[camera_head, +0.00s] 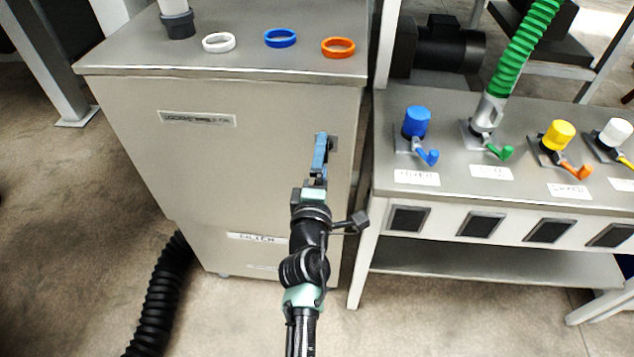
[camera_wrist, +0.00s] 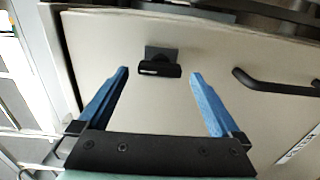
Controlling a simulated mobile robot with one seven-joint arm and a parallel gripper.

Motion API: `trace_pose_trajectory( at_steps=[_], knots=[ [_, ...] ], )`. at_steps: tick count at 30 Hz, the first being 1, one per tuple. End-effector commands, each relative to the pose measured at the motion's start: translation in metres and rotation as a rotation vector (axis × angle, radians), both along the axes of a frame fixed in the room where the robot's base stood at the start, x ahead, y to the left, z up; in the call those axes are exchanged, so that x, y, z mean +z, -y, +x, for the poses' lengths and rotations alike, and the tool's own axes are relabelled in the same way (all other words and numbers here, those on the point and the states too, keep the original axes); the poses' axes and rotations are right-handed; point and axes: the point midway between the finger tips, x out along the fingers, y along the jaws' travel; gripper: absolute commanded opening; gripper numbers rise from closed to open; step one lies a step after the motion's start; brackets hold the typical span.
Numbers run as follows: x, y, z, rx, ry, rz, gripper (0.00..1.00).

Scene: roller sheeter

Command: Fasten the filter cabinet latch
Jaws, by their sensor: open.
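The filter cabinet (camera_head: 230,160) is a beige box with a "FILTER" label low on its front. Its small black latch (camera_wrist: 158,64) shows in the wrist view on the front panel, near the panel's edge. In the head view the latch (camera_head: 333,143) is mostly hidden behind my fingers. My gripper (camera_wrist: 159,74) is open and empty, with one blue finger on each side of the latch and a gap to each. In the head view my gripper (camera_head: 320,150) is at the upper right of the cabinet front. I cannot tell whether the fingertips touch the panel.
A black bar handle (camera_wrist: 275,84) is on the same panel, right of my fingers in the wrist view. White, blue (camera_head: 280,39) and orange rings lie on the cabinet top. A valve bench (camera_head: 450,185) stands close on the right. A black hose (camera_head: 163,300) lies at lower left.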

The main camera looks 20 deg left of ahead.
Motion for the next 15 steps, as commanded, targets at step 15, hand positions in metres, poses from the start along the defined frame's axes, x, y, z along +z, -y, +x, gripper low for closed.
trace_pose_trajectory(
  at_steps=[15],
  knots=[
    [0.001,0.024,-0.087,0.0,-0.003,0.0,1.0]
  ],
)
